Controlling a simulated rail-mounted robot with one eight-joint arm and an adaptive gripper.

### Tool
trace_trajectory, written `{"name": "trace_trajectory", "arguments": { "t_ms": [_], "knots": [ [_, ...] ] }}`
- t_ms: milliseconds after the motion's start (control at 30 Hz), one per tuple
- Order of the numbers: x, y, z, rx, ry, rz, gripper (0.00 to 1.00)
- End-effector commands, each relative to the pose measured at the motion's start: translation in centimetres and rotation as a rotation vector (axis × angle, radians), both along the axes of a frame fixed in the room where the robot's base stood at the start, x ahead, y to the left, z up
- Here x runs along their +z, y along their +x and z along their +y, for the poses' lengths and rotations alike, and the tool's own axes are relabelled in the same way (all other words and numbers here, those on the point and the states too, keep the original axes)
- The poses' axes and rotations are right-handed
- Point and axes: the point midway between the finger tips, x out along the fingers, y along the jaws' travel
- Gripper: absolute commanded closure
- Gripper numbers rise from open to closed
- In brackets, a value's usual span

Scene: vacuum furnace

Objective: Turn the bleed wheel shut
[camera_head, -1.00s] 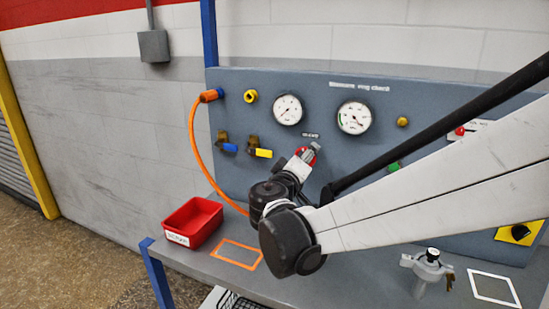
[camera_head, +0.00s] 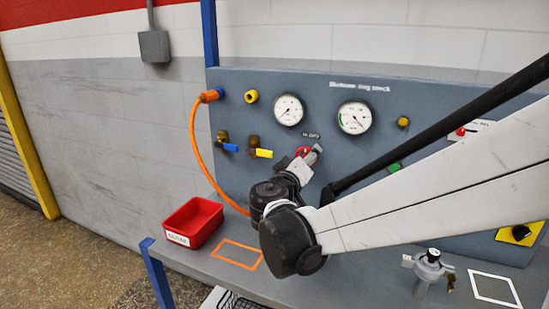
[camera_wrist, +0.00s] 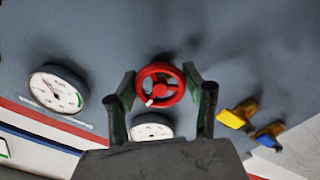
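The bleed wheel is a red spoked handwheel (camera_wrist: 160,84) with a pale mark at its lower left rim. It is on the grey panel, and in the head view only a bit of its red rim (camera_head: 303,151) shows behind my gripper (camera_head: 314,154). In the wrist view the two fingers of my gripper (camera_wrist: 160,78) stand on opposite sides of the wheel. Their tips are level with the rim's left and right edges and look closed on it, with little or no gap.
Two dials (camera_head: 288,109) (camera_head: 354,117) sit above the wheel. Blue (camera_head: 230,147) and yellow (camera_head: 263,153) valve levers are to its left, with an orange hose (camera_head: 199,145) beyond. A red bin (camera_head: 192,221) and a metal fitting (camera_head: 428,269) stand on the bench below.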

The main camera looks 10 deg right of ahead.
Motion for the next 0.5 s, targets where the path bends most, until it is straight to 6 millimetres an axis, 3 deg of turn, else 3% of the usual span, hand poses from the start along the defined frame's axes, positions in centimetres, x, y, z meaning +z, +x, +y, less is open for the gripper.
{"name": "trace_trajectory", "arguments": {
  "t_ms": [33, 133, 500],
  "knots": [
    [-0.01, 0.0, 0.01, 0.0, 0.0, 0.0, 0.46],
    [0.0, 0.0, 0.02, 0.0, -0.001, 0.001, 0.34],
    [0.02, -0.6, 0.47, 0.002, -0.001, 0.0, 0.34]
  ]
}}
